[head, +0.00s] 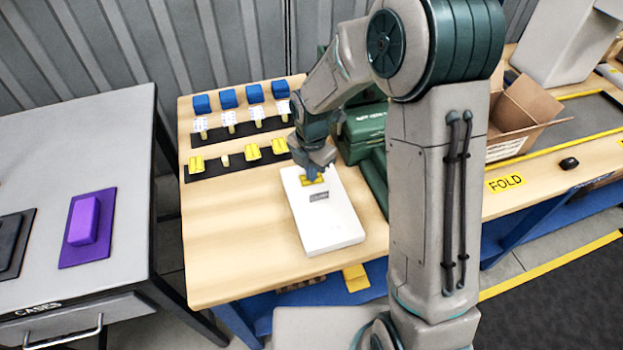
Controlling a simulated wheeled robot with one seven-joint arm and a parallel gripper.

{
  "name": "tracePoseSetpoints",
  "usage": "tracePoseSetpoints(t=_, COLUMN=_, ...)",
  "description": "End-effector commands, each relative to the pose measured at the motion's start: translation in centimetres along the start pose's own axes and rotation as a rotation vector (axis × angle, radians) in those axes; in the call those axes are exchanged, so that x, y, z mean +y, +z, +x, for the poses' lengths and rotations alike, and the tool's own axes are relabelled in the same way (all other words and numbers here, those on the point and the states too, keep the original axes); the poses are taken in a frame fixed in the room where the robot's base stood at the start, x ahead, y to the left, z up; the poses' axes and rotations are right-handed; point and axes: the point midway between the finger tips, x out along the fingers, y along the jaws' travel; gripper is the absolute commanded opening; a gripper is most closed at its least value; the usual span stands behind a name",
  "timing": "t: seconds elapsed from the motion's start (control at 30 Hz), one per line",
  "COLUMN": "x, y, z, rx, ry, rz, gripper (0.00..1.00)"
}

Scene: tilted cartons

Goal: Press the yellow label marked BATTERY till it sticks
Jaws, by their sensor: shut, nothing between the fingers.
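A white carton (330,225) lies on the wooden bench with its long side running toward me. A yellow label (309,182) is on the far end of its top face, and its print is too small to read. A small dark grey patch (319,196) with lettering is just nearer on the same face. My gripper (314,175) is shut and empty, pointing down at the yellow label. The fingertips look to be at or just above it; I cannot tell whether they touch. The gripper hides the label's far part.
A dark strip (238,165) holds several stands, most with yellow labels, one bare. Behind are white pieces (229,119) and blue blocks (228,97). Green cases (365,135) stand close right of the carton. The bench's left front (235,250) is clear.

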Motion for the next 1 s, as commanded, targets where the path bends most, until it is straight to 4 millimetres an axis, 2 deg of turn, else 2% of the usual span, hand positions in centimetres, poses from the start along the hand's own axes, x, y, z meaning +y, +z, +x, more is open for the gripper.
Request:
tracePoseSetpoints(t=0.47, x=0.0, y=0.0, z=-0.3, rx=0.000, ry=0.000, rz=0.000, gripper=0.00)
tracePoseSetpoints(t=1.0, x=0.0, y=0.0, z=-5.7, rx=-0.001, ry=0.001, rz=0.000, gripper=0.00)
